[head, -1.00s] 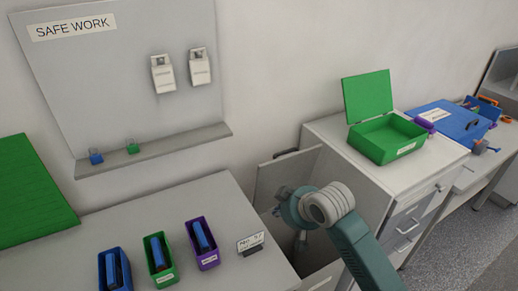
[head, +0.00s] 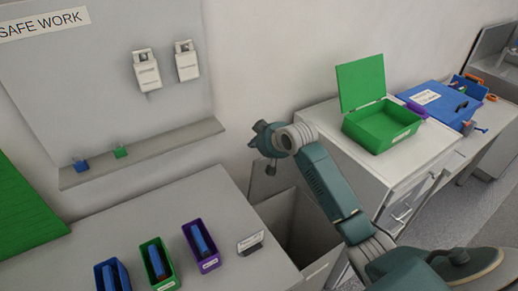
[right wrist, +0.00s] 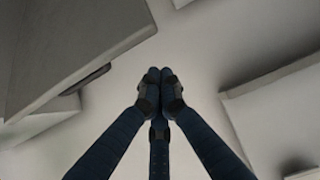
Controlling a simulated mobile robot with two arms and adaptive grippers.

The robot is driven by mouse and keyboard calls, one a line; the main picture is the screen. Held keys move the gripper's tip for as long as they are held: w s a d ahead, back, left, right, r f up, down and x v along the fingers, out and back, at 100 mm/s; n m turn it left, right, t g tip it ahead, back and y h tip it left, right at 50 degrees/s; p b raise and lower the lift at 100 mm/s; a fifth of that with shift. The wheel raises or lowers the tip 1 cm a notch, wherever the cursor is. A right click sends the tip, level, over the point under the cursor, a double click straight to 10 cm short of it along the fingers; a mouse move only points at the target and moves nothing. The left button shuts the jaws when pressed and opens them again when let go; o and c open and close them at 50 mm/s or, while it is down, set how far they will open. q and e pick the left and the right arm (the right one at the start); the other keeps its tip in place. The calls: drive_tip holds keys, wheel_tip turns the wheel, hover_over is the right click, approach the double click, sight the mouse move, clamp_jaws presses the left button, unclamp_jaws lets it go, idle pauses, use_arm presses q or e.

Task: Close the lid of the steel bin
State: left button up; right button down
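The grey steel bin (head: 318,265) stands in the gap between the work table and the white drawer cabinet. Its top is open and the inside looks dark. Its lid (head: 262,186) stands raised at the back, by the wall, partly hidden by my right arm. My right gripper (head: 262,142) is in the air above the raised lid, near the wall. In the right wrist view its dark fingers (right wrist: 157,85) come together at the tips with nothing between them. I cannot tell whether it touches the lid. My left gripper is not in view.
The work table (head: 130,225) holds blue, green and purple bins and a small sign (head: 250,243). The white cabinet (head: 345,160) to the right carries an open green box (head: 385,128). A shelf (head: 150,153) runs along the wall board.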

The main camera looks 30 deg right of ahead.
sight(259, 159)
drive_tip(key=shift+s+d+f+p, duration=0.1)
drive_tip(key=shift+s+f+p, duration=0.25)
drive_tip(key=shift+s+p, duration=0.3)
drive_tip(key=shift+s+f+p, duration=0.3)
drive_tip(key=shift+s+p, duration=0.25)
drive_tip(key=shift+p, duration=0.05)
drive_tip(key=shift+s, duration=0.4)
drive_tip(key=shift+w+f, duration=0.1)
drive_tip(key=shift+f, duration=0.1)
